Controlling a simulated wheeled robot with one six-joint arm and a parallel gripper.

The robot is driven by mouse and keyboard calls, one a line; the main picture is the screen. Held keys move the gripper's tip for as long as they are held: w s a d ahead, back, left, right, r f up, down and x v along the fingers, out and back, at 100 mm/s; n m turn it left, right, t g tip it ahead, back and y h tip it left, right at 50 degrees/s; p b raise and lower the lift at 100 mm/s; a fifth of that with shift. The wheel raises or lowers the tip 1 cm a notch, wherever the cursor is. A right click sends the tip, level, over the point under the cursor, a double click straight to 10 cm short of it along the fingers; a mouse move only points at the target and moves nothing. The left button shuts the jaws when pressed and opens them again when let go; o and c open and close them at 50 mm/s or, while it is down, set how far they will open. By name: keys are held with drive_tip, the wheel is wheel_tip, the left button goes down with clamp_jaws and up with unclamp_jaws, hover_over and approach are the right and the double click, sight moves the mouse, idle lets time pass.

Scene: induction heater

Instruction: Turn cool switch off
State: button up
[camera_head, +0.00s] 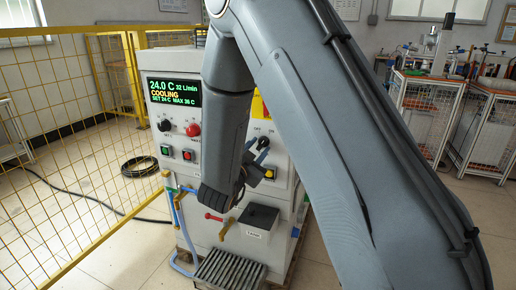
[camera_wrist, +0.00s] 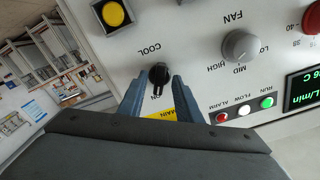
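The cool switch (camera_wrist: 159,75) is a small black rotary knob on the white panel in the wrist view. Its label COOL is above it and ON below it. The knob's bar lies roughly along the picture's vertical, with its lower end toward ON. My gripper (camera_wrist: 159,80) has two blue fingers, spread apart, with their tips on either side of the knob. I cannot tell whether they touch it. The display (camera_head: 174,92) reads 24.0 C, 32 L/min, COOLING.
Near the switch are a yellow button (camera_wrist: 113,13), a grey FAN knob (camera_wrist: 239,45) and red, white and green lamps (camera_wrist: 243,108). A yellow mesh fence (camera_head: 60,110) stands at left.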

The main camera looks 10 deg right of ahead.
drive_tip(key=shift+w+d, duration=0.2)
drive_tip(key=shift+w, duration=0.05)
clamp_jaws()
